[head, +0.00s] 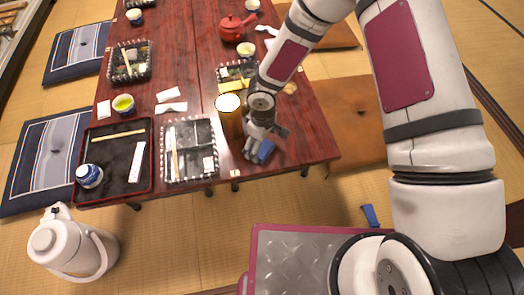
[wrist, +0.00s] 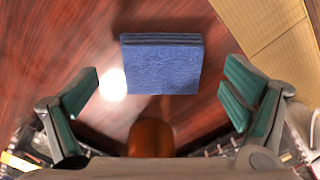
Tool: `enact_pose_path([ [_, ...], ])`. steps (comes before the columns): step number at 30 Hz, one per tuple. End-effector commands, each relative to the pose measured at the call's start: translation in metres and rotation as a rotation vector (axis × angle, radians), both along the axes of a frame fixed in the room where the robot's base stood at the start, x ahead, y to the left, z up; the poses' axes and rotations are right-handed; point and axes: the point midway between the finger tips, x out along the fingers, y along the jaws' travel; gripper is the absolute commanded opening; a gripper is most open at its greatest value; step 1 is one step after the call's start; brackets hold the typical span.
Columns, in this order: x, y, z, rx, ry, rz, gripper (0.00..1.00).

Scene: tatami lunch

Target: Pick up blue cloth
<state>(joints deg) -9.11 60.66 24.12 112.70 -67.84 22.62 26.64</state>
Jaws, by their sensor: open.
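The blue cloth (wrist: 162,66) is a folded, textured rectangle lying flat on the dark red wooden table (wrist: 75,45). In the wrist view it sits ahead of and between my fingers, apart from both. In the head view only part of the cloth (head: 265,151) shows, beside my gripper near the table's right front corner. My gripper (wrist: 163,84) is open and empty, its green-padded fingers spread to either side. In the head view my gripper (head: 260,146) points down over the table, and its fingers partly hide the cloth.
A glass of amber drink (head: 229,118) stands just left of my gripper. A clear lunch tray (head: 189,165) and a black tray (head: 112,183) with a blue-white cup (head: 89,176) lie further left. A red teapot (head: 232,29) is farther back. The table edge is close to the cloth.

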Motion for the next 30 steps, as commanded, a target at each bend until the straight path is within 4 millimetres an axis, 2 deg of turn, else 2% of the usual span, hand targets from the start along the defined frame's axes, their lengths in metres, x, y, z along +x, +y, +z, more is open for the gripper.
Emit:
enact_pose_path([
  [3, -0.001, 0.001, -0.019, 0.000, 0.001, 0.000, 0.94],
  [6, 0.000, 0.001, -0.025, 0.000, 0.000, -0.001, 0.94],
  [14, 0.000, 0.001, -0.026, 0.000, 0.000, -0.001, 0.94],
  [20, -0.001, 0.001, -0.026, 0.000, 0.000, -0.001, 0.51],
  [23, -0.001, 0.001, -0.026, 0.000, 0.000, -0.001, 0.49],
  [24, -0.001, 0.001, -0.026, 0.000, 0.000, -0.001, 0.45],
  [30, -0.001, 0.000, -0.026, 0.000, 0.000, -0.001, 0.45],
])
